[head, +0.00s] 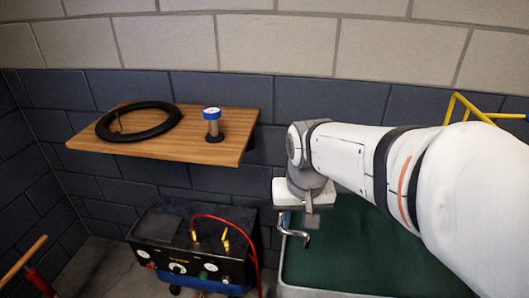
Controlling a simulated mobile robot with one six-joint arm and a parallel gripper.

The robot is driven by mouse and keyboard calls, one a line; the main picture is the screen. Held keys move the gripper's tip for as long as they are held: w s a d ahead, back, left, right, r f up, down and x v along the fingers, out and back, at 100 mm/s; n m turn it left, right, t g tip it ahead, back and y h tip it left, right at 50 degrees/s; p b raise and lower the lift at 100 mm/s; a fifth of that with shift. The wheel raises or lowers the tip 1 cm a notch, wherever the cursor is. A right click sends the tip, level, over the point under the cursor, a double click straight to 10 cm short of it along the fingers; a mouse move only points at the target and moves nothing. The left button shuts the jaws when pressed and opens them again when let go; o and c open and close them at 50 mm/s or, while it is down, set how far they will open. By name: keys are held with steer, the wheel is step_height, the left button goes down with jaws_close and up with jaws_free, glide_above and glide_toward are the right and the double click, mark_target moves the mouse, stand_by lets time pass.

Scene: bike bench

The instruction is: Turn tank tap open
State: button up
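A light-rimmed tank (283,262) with a dark green inside stands at the lower right. A bent silver metal piece, which looks like the tap (296,235), shows at its back left corner. My gripper (309,208) points down just above the tap. The gripper body hides the upper part of the tap. I cannot tell whether the fingers touch it, or whether they are open or shut. My white arm covers much of the right side of the view.
A wooden shelf (180,148) on the left wall area holds a black tyre (105,131) and a blue-lidded jar (212,130). Below it stands a black-and-blue machine (160,258) with gauges and a red hose (250,240). A yellow frame (468,103) shows at the right.

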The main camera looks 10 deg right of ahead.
steer(key=w+m, duration=0.1)
steer(key=w, duration=0.4)
steer(key=w+g+p, duration=0.1)
steer(key=w, duration=0.4)
steer(key=w+m+g, duration=0.1)
steer(key=w, duration=0.3)
steer(key=shift+w+r+m+p, duration=0.1)
steer(key=shift+w+m+p, duration=0.2)
steer(key=shift+w+p, duration=0.1)
steer(key=shift+w+f, duration=0.2)
steer(key=shift+f, duration=0.35)
step_height(320, 180, down, 7)
steer(key=shift+r, duration=0.1)
steer(key=shift+c, duration=0.3)
